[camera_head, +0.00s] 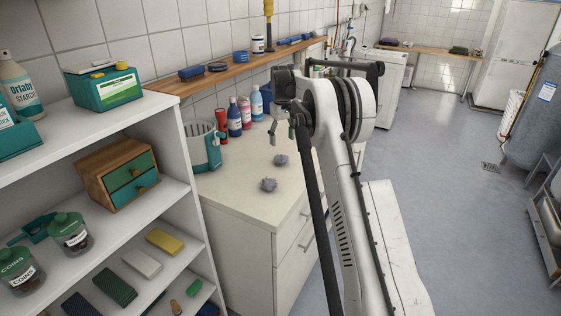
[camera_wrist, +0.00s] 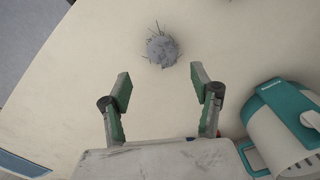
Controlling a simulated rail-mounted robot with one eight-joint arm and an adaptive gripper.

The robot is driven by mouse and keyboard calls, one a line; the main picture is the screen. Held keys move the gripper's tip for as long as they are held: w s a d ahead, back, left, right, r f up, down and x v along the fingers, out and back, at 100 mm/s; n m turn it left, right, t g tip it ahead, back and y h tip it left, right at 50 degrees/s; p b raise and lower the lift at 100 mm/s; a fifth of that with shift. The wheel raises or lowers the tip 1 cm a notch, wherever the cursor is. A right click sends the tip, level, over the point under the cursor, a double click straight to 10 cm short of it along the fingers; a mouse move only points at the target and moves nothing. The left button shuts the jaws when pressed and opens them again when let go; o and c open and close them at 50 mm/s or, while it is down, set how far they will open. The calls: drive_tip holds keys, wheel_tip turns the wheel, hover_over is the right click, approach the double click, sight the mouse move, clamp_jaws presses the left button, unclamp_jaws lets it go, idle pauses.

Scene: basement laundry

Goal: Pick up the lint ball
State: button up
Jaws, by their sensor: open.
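A grey, fuzzy lint ball (camera_head: 268,184) lies on the pale countertop (camera_head: 235,185). In the wrist view one lint ball (camera_wrist: 162,48) shows whole, with thin fibres sticking out, just beyond and roughly centred between the fingertips.
A white and teal jug (camera_head: 203,147) stands at the counter's left; it also shows in the wrist view (camera_wrist: 285,135), near the right finger. Several bottles (camera_head: 240,113) stand along the wall under a wooden ledge (camera_head: 220,75). An open shelf unit (camera_head: 160,120) is at left.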

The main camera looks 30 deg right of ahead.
sight(281, 157)
wheel_tip(281, 157, down, 4)
drive_tip(key=shift+f, duration=0.1)
drive_tip(key=shift+a+f+p, duration=0.15)
drive_tip(key=shift+f, duration=1.2)
drive_tip(key=shift+a+f+p, duration=0.15)
drive_tip(key=shift+f, duration=1.15)
drive_tip(key=c, duration=0.9)
